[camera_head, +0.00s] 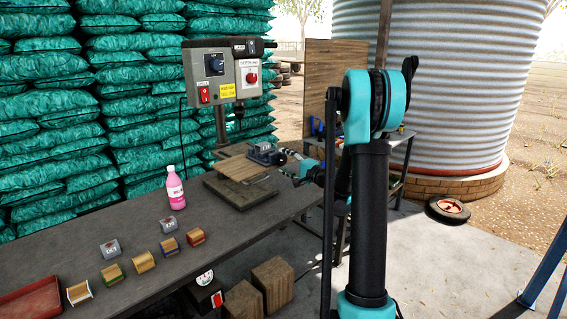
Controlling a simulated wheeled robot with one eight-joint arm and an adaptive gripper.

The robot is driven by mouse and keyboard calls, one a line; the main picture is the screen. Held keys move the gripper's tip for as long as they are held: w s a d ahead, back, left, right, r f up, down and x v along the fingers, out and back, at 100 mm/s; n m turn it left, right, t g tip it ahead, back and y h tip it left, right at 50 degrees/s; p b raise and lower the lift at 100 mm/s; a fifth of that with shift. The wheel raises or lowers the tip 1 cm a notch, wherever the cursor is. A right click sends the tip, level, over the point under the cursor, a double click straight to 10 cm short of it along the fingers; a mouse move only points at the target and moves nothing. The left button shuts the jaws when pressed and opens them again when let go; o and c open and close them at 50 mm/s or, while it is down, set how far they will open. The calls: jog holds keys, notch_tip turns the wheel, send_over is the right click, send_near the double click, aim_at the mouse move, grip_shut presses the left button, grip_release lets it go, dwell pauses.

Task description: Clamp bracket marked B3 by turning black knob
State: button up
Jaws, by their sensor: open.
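A grey vise (265,153) sits on the wooden board of the drill press table. A small dark knob-like end (288,152) shows at its right side, close to my gripper (289,164). My gripper is open, just right of the vise, and seems empty; its fingers are small and partly blurred here. Whether it touches the knob I cannot tell. No B3 mark is readable on anything in or at the vise. Two grey labelled pieces, one in front (110,249) and one farther back (173,226), stand on the bench; their marks are too small to read surely.
The drill press control box (222,75) hangs above the vise. A pink bottle (175,187), several coloured spool-like pieces (143,262) and a red tray (31,303) stand on the bench (240,232). Wooden blocks (272,282) stand below its front edge. Green sacks (60,130) are stacked behind.

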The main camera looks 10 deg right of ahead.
jog(key=n, duration=1.6)
jog(key=shift+n, duration=0.4)
jog(key=n, duration=0.6)
jog(key=shift+n, duration=0.4)
jog(key=n, duration=0.6)
